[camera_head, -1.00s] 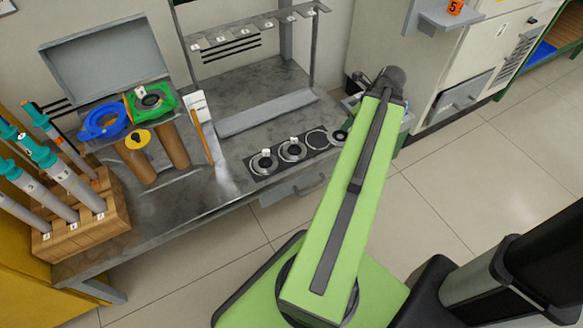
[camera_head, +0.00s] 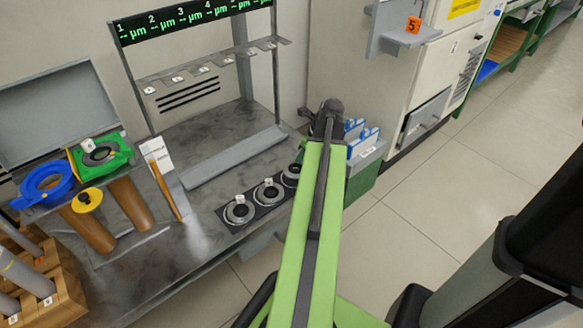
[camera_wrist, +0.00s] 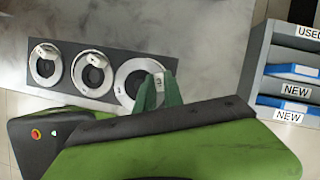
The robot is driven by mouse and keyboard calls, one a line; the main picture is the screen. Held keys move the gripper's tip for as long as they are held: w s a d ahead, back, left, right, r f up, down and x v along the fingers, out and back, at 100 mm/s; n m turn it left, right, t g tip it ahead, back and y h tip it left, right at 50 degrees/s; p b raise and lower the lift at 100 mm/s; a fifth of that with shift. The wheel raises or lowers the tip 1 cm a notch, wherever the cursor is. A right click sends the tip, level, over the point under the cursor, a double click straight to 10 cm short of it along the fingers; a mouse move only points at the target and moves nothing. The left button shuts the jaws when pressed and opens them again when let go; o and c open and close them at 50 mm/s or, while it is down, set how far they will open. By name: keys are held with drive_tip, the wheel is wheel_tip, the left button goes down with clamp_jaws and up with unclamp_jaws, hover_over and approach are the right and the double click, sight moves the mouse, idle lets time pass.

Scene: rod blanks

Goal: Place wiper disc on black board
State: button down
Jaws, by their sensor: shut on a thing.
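The black board (camera_wrist: 70,62) lies on the grey bench and also shows in the head view (camera_head: 254,208). Two grey ring discs with white knobs, the left one (camera_wrist: 35,70) and the middle one (camera_wrist: 80,68), sit on it. My gripper (camera_wrist: 160,92) has green fingers shut on the white tab of a third, larger-looking ring, the wiper disc (camera_wrist: 124,78). This disc is over the board's right-hand place; I cannot tell whether it touches the board. In the head view the disc (camera_head: 290,174) is partly hidden by my arm, which hides the gripper.
A grey shelf with blue boxes (camera_wrist: 292,71) labelled NEW stands right of the bench. A grey bar (camera_head: 235,158) lies behind the board. Blue (camera_head: 45,183) and green (camera_head: 112,160) ring tools and brown cylinders (camera_head: 132,205) are at the left. A rack (camera_head: 205,65) stands behind.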

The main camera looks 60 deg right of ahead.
wheel_tip(320, 180, down, 4)
drive_tip(key=b, duration=0.4)
drive_tip(key=shift+f, duration=0.1)
drive_tip(key=shift+w+a+r, duration=0.2)
drive_tip(key=shift+w, duration=0.05)
drive_tip(key=shift+f, duration=0.15)
drive_tip(key=c, duration=1.5)
unclamp_jaws()
drive_tip(key=shift+o, duration=0.2)
drive_tip(key=shift+s, duration=0.1)
drive_tip(key=shift+r+p, duration=0.35)
drive_tip(key=shift+r, duration=0.05)
drive_tip(key=p+v, duration=1)
drive_tip(key=v, duration=0.1)
drive_tip(key=shift+r+p, duration=0.25)
drive_tip(key=shift+p, duration=0.05)
